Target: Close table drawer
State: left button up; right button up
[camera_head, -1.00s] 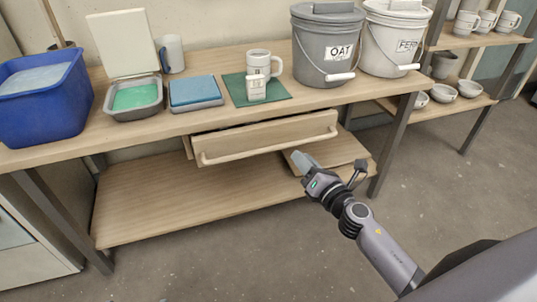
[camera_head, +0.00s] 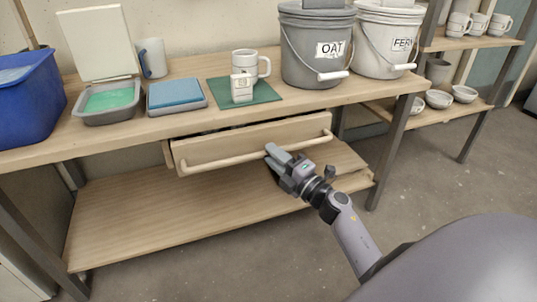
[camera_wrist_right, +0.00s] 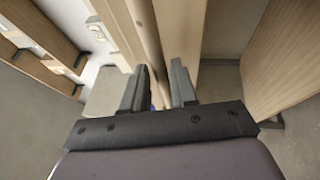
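The table drawer (camera_head: 240,138) is partly pulled out under the tabletop (camera_head: 190,122). Its long wooden bar handle (camera_head: 215,161) runs along the front. My right gripper (camera_head: 272,152) is at the handle, right of its middle. In the right wrist view my right gripper (camera_wrist_right: 160,82) has its fingers apart, with the handle bar (camera_wrist_right: 145,35) running down toward the gap between them. Whether the fingers touch the bar cannot be told. My left gripper is not in view.
On the tabletop are a blue tub (camera_head: 25,100), a tray with green contents (camera_head: 108,100), a blue sponge-like block (camera_head: 175,92), a mug (camera_head: 262,66) on a green mat (camera_head: 265,96) and two buckets, grey (camera_head: 305,60) and white (camera_head: 375,45). A lower shelf (camera_head: 150,215) lies below the drawer.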

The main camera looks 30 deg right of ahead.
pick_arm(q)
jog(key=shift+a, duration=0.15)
pick_arm(e)
jog(key=shift+x, duration=0.95)
